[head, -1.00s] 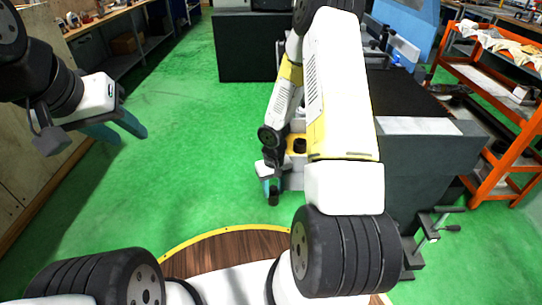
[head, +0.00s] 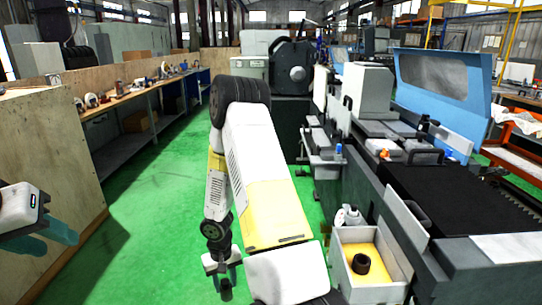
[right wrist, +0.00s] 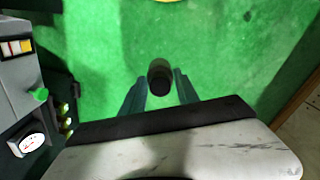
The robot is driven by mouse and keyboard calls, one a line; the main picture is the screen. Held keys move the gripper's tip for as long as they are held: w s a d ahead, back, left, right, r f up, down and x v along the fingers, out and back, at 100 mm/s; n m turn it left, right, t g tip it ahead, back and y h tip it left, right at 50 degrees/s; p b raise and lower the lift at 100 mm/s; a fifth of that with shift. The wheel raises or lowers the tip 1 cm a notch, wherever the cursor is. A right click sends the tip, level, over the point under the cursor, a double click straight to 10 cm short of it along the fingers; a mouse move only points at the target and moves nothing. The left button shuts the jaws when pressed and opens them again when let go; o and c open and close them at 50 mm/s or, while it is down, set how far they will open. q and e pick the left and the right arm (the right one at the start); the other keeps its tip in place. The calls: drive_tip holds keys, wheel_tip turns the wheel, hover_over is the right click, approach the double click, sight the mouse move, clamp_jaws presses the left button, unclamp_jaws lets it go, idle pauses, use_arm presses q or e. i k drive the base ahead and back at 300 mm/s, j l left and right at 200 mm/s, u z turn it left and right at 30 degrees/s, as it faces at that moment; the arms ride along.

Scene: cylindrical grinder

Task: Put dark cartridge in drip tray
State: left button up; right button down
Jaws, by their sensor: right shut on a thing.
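The dark cartridge (head: 226,290) is a small dark cylinder held by my right gripper (head: 223,272), over the green floor and left of the tray. In the right wrist view the cartridge (right wrist: 160,76) sits between the two teal fingers of my right gripper (right wrist: 160,90), which is shut on it. The drip tray (head: 372,292) is a pale open box with a yellow floor, at the side of the machine. Another dark cylindrical piece (head: 361,263) stands inside it. My left gripper (head: 48,238) is at the left edge, empty, with its teal fingers apart.
The grey grinder (head: 400,215) with a blue cover (head: 440,95) fills the right side. A white bottle (head: 348,216) stands just behind the tray. A workbench (head: 140,90) runs along the left wall. Green floor (head: 150,235) between is clear.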

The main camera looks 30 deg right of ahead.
sight(327, 154)
drive_tip(key=i+z, duration=0.25)
drive_tip(key=i, duration=0.25)
drive_tip(key=i+j+z, duration=0.2)
drive_tip(key=i, duration=0.25)
drive_tip(key=i+j+z, duration=0.1)
drive_tip(key=i+z, duration=0.15)
drive_tip(key=i, duration=0.2)
